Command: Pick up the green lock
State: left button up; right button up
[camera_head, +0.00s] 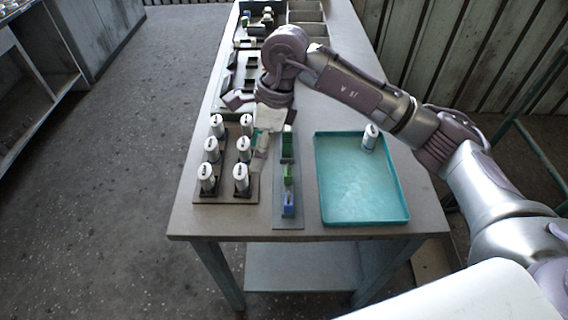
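A narrow grey strip (289,222) lies on the table and bears small coloured blocks that look like locks. A green lock (288,174) is in its middle, a blue lock (288,204) at its near end, and a darker green piece (287,146) farther back. My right gripper (261,154) points down just left of the strip, beside the green pieces. It appears apart from the green lock in the middle. Its fingers are small and blurred, so I cannot tell whether they are open or hold anything. My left gripper is out of view.
A dark rack (212,198) with several white cylinders stands left of the gripper, very close to it. A teal tray (362,210) at right holds one white cylinder (370,137). Dark fixtures and grey bins (306,17) stand at the table's far end.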

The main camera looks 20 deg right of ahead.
aim_at(288, 165)
jog(key=w+d+r+h, duration=0.2)
jog(key=w+d+h, duration=0.15)
jog(key=d, duration=0.35)
jog(key=shift+m+t, duration=0.3)
jog(key=f, duration=0.2)
jog(key=f+p, duration=0.1)
jog(key=f, duration=0.2)
jog(key=s+f+p, duration=0.1)
jog(key=f, duration=0.1)
jog(key=shift+f, duration=0.75)
jog(key=shift+s+f+p, duration=0.1)
jog(key=shift+f+p, duration=0.2)
jog(key=shift+p, duration=0.2)
jog(key=f+p, duration=0.1)
jog(key=f, duration=0.2)
jog(key=shift+s+f+p, duration=0.2)
jog(key=shift+f+p, duration=0.1)
jog(key=shift+p, duration=0.1)
jog(key=shift+f, duration=0.5)
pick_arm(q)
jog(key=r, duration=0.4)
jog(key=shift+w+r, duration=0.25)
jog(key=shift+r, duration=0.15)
pick_arm(e)
jog(key=shift+c, duration=0.2)
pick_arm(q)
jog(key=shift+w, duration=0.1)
pick_arm(e)
jog(key=c, duration=1)
